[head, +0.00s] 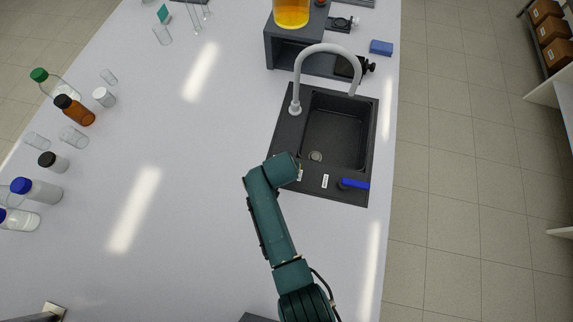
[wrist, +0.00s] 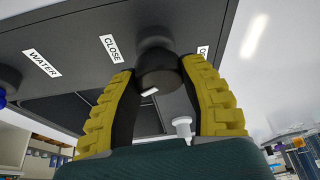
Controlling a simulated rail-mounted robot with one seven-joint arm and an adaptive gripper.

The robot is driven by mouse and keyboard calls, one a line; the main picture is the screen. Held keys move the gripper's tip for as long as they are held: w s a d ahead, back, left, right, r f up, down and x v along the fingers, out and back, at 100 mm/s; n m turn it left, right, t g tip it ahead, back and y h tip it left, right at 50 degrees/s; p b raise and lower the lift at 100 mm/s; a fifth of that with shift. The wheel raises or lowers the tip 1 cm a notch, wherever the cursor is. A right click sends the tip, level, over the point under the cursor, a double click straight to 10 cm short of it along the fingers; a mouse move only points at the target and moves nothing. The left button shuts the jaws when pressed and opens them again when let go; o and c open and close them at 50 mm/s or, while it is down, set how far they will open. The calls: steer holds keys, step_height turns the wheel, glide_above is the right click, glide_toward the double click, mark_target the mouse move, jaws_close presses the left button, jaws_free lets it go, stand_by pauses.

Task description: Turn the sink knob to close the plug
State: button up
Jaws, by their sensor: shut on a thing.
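The sink knob (wrist: 157,68) is a dark round knob with a small white mark, seen in the wrist view. My gripper (wrist: 160,72) has yellow ribbed fingers, one on each side of the knob, and is shut on it. A "CLOSE" label (wrist: 111,48) is left of the knob; another label (wrist: 203,52), mostly hidden by a finger, is to its right. In the head view the dark sink (head: 285,138) has a round drain (head: 316,156) at the basin's near left; I cannot tell whether its plug is closed. My arm hides the knob there.
A blue-handled water control (head: 354,184) sits at the sink's near right corner. A pale curved tap (head: 297,85) rises at its far left. The bench between is clear.

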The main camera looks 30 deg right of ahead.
steer(key=m+b, duration=0.1)
steer(key=m+g, duration=0.1)
steer(key=m, duration=0.1)
steer(key=shift+s+a+f+m+h+b, duration=0.1)
steer(key=shift+s+f+m+h+b, duration=0.05)
steer(key=shift+f+m+h+b, duration=0.2)
steer(key=shift+m+g+h+b, duration=0.25)
steer(key=shift+m+g+b, duration=0.25)
steer(key=shift+m, duration=0.55)
steer(key=shift+r, duration=0.1)
steer(key=o, duration=1.2)
steer(key=shift+r, duration=0.1)
steer(key=shift+r, duration=0.15)
